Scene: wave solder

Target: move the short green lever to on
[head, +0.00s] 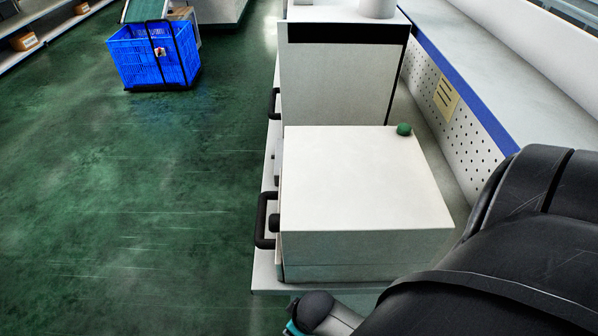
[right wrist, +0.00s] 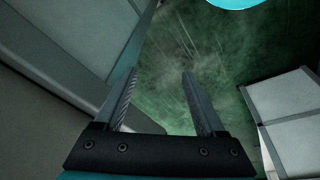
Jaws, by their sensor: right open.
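A short, rounded green knob (head: 404,129) stands at the back right corner of the white box-shaped machine (head: 365,180) in the head view. It may be the short green lever; its on and off positions cannot be read. A small dark knob (head: 274,223) shows at the machine's left side, beside a black handle. My right gripper (right wrist: 159,72) is open and empty in the right wrist view, with green floor behind its fingers. The green knob is not seen in that view. My left gripper is not in view.
A black handle (head: 263,220) sticks out from the machine's left side. A taller white cabinet (head: 336,82) stands behind it. A perforated panel (head: 440,105) runs along the right. A blue crate (head: 145,58) stands on the open green floor (head: 130,200) at left.

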